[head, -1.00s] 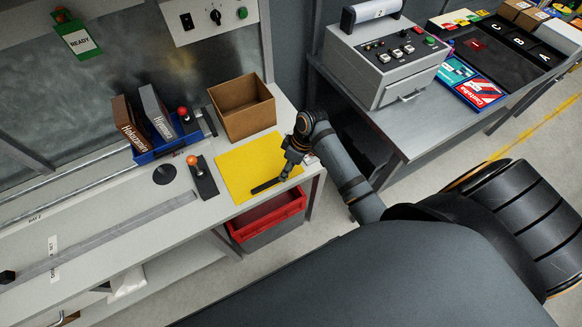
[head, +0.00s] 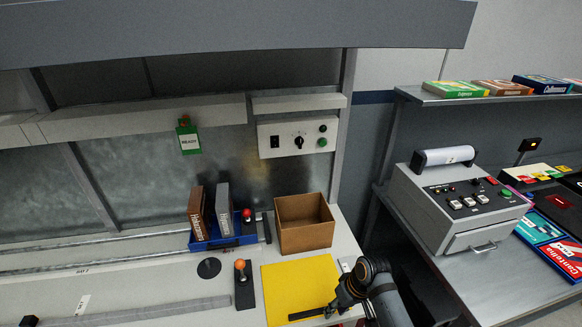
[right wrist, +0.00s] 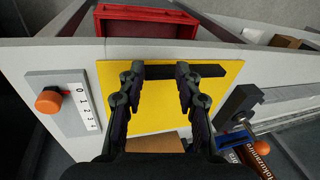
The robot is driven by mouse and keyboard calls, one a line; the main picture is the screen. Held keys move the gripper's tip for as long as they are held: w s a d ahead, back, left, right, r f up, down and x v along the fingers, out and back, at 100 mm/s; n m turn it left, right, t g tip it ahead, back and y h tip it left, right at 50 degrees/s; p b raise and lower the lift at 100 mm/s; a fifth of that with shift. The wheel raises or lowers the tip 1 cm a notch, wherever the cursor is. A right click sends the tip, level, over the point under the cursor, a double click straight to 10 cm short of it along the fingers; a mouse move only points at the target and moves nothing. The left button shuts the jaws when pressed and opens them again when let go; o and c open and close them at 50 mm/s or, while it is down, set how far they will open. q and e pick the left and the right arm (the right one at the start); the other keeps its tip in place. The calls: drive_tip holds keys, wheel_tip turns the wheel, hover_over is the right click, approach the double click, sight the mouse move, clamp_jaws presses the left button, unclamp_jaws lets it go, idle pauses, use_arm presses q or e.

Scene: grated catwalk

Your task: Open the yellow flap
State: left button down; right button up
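The yellow flap (head: 297,282) lies flat in the bench top at its near right end. A black bar handle (head: 307,314) sits along its near edge. My right gripper (head: 336,306) is at the right end of this bar, low over the flap. In the right wrist view, the right gripper (right wrist: 158,74) is open, with its fingers apart over the yellow flap (right wrist: 165,112). The black bar (right wrist: 208,71) runs across by the fingertips and past the right finger. I cannot tell whether they touch. My left gripper is not in view.
An open cardboard box (head: 304,224) stands behind the flap. A red bin (right wrist: 148,22) is below the bench edge. A grey machine (head: 455,205) stands on the right bench.

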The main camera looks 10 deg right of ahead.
drive_tip(key=s+d+r+t+h, duration=0.3)
drive_tip(key=s+d+r+h, duration=0.1)
drive_tip(key=s+r, duration=0.6)
drive_tip(key=s+d+f+m+g+b, duration=0.1)
drive_tip(key=s+d+f, duration=0.1)
drive_tip(key=f, duration=1.3)
drive_tip(key=s+d+f+g+b, duration=0.1)
drive_tip(key=s+f, duration=0.1)
drive_tip(key=f, duration=1.3)
drive_tip(key=s+d+f, duration=0.1)
drive_tip(key=s+f, duration=1.5)
drive_tip(key=s, duration=0.2)
drive_tip(key=shift+s+f+g+b, duration=0.15)
drive_tip(key=shift+f+g+b, duration=0.2)
drive_tip(key=shift+b, duration=0.1)
drive_tip(key=shift+d, duration=0.15)
